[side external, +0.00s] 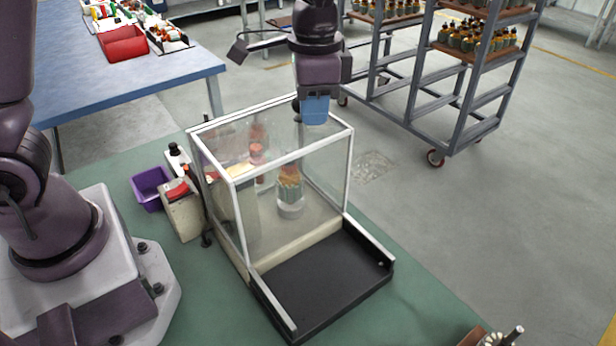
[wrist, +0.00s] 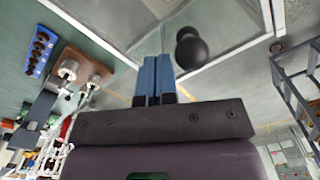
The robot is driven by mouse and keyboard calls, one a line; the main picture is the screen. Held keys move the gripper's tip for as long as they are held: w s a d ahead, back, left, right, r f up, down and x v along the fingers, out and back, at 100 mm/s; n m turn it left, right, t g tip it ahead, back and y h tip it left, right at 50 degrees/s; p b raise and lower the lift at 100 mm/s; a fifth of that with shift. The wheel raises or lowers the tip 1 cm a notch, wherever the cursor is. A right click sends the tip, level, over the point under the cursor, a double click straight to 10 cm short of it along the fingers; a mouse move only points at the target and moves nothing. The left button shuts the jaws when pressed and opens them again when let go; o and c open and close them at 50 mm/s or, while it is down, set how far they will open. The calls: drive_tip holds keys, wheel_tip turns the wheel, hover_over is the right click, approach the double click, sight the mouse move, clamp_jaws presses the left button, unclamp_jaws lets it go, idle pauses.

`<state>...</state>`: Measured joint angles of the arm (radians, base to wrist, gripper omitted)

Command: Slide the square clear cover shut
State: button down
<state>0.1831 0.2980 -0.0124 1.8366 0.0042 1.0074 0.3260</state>
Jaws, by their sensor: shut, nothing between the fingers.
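The square clear cover (side external: 292,165) is a see-through box with a white frame. It stands over the back part of a black base (side external: 325,275), whose front part lies bare between two rails. Inside the cover are an armature (side external: 290,190) and machine parts, seen through the panes. My gripper (side external: 314,119) has its blue fingers together, empty, pointing down at the far top edge of the cover. In the wrist view my fingers (wrist: 158,58) are side by side next to a round black knob (wrist: 190,50) on the cover. I cannot tell whether they touch it.
A purple bin (side external: 150,186) and a small beige box with a red part (side external: 182,208) stand left of the cover on the green table. A wheeled rack (side external: 440,95) stands behind on the floor. A blue table (side external: 130,70) is at the back left. A wooden fixture (wrist: 80,72) shows in the wrist view.

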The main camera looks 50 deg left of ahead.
drive_tip(key=shift+d+r, duration=0.2)
drive_tip(key=shift+r, duration=1.4)
drive_tip(key=r, duration=0.2)
drive_tip(key=d+r, duration=0.1)
drive_tip(key=r, duration=0.1)
drive_tip(key=shift+d, duration=0.1)
drive_tip(key=shift+s+a+f+n, duration=0.3)
drive_tip(key=shift+s+f, duration=0.1)
drive_tip(key=shift+s, duration=0.1)
drive_tip(key=shift+s+a+f+n, duration=0.15)
drive_tip(key=shift+s+f+n, duration=0.2)
drive_tip(key=shift+s, duration=0.15)
drive_tip(key=s+a+r+n+t, duration=0.1)
drive_tip(key=s+a, duration=0.3)
drive_tip(key=s, duration=0.4)
drive_tip(key=s+a+r+n+t, duration=0.2)
drive_tip(key=s+a+n+t, duration=0.1)
drive_tip(key=s, duration=0.5)
drive_tip(key=shift+a+r+n+t, duration=0.15)
drive_tip(key=shift+a+n+t, duration=0.2)
drive_tip(key=shift+a+t, duration=0.35)
